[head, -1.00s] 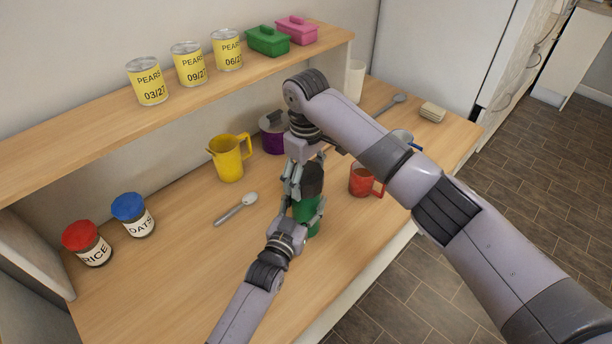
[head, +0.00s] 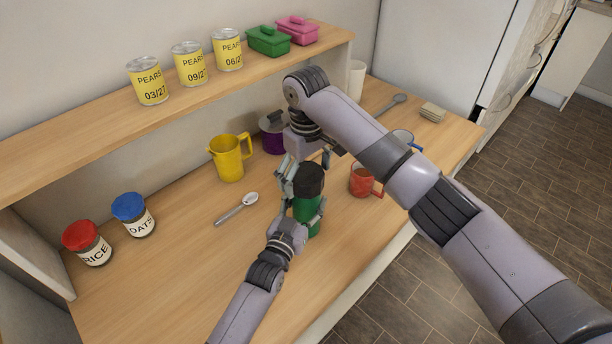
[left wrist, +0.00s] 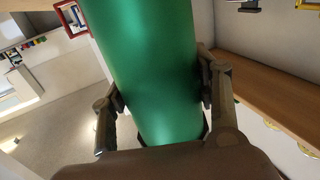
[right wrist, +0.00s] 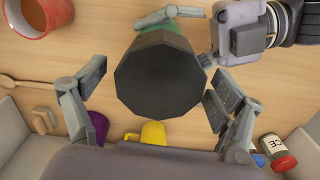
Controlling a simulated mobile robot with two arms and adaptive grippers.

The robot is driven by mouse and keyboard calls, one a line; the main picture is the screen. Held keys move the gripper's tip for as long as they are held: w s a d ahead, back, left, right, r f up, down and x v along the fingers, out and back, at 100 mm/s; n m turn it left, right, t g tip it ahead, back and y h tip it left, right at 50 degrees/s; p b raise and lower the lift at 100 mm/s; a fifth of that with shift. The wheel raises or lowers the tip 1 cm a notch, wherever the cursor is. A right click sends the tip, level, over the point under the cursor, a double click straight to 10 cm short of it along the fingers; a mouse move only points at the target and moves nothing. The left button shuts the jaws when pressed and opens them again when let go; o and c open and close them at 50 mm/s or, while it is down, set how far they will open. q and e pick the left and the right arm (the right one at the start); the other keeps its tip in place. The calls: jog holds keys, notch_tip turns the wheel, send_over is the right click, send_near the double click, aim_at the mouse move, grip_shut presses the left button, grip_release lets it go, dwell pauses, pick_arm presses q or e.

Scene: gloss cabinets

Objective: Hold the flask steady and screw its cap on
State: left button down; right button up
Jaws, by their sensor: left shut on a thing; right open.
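The green flask (head: 306,214) stands upright on the wooden counter, and its body fills the left wrist view (left wrist: 155,70). A dark cap (head: 309,180) sits on top of the flask; it shows as a dark many-sided disc in the right wrist view (right wrist: 160,82). Whether it is fully seated I cannot tell. My left gripper (head: 306,222) is shut on the flask body, a finger on each side. My right gripper (head: 305,172) is open at the cap, and its fingers (right wrist: 150,105) stand apart on either side of it with gaps showing.
A red mug (head: 361,181) stands close right of the flask. A yellow jug (head: 229,160), a purple pot (head: 272,138) and a spoon (head: 236,209) lie behind and left. Jars with red (head: 83,236) and blue (head: 128,206) lids stand far left. The front left counter is clear.

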jog(key=shift+r, duration=1.9)
jog(key=shift+c, duration=0.4)
notch_tip(320, 180, up, 2)
jog(key=n, duration=0.3)
jog(key=shift+w+r, duration=0.1)
jog(key=shift+r, duration=0.05)
jog(key=r+n, duration=0.1)
jog(key=n, duration=0.1)
jog(key=shift+r+n, duration=0.1)
jog(key=shift+n, duration=0.2)
jog(key=shift+f, duration=4.05)
jog(key=shift+c, duration=0.2)
